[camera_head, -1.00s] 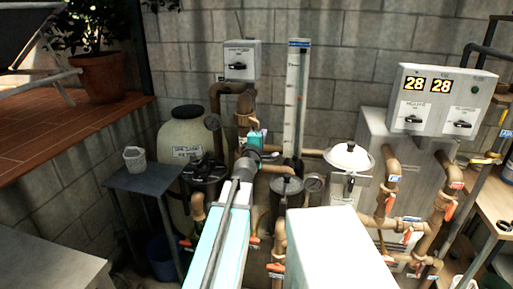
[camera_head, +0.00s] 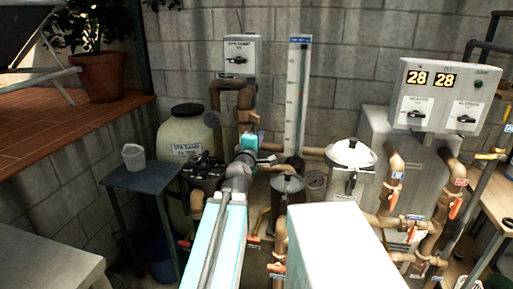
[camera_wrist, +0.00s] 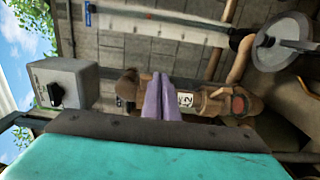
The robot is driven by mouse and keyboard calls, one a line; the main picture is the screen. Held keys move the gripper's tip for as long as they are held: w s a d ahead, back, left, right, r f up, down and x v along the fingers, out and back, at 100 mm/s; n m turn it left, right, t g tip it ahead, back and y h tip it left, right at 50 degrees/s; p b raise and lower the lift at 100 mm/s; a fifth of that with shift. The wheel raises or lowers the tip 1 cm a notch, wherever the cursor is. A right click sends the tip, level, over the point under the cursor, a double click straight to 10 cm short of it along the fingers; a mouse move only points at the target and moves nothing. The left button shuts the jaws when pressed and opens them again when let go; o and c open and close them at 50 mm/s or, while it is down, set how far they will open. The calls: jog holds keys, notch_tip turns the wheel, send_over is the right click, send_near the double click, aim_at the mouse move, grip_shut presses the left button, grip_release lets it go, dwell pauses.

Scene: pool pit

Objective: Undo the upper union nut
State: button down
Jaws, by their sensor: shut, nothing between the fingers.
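The brown pipe run with its union (camera_wrist: 212,102) lies sideways across the middle of the wrist view, beyond my fingers. A white label with "12" (camera_wrist: 185,99) shows on it just right of the fingers. My gripper (camera_wrist: 160,82) has its two purple fingers pressed together, with nothing between them. They overlap the pipe in the picture and hide part of it; I cannot tell whether they touch it. In the head view a brown collar (camera_head: 246,116) on the vertical pipe shows above my wrist. Which collar is the upper union nut is unclear, and the fingertips are not clear there.
A grey switch box (camera_head: 240,56) hangs above the pipe. A clear tube gauge (camera_head: 297,90), a lidded filter pot (camera_head: 350,155) and a control box with displays (camera_head: 445,97) stand to the right. A cream tank (camera_head: 186,140) and a small table (camera_head: 147,178) stand left.

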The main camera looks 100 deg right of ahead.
jog(key=b, duration=0.1)
jog(key=a+b, duration=0.1)
jog(key=b, duration=0.1)
jog(key=shift+w+f, duration=0.2)
jog(key=shift+w, duration=0.05)
jog(key=a+b, duration=0.1)
jog(key=b, duration=0.3)
jog(key=shift+w+b, duration=0.1)
jog(key=shift+b, duration=0.3)
jog(key=b, duration=0.3)
jog(key=shift+w+a, duration=0.2)
jog(key=shift+a, duration=0.2)
jog(key=shift+w+a+r+b, duration=0.1)
jog(key=shift+a+b, duration=0.05)
jog(key=shift+b, duration=0.35)
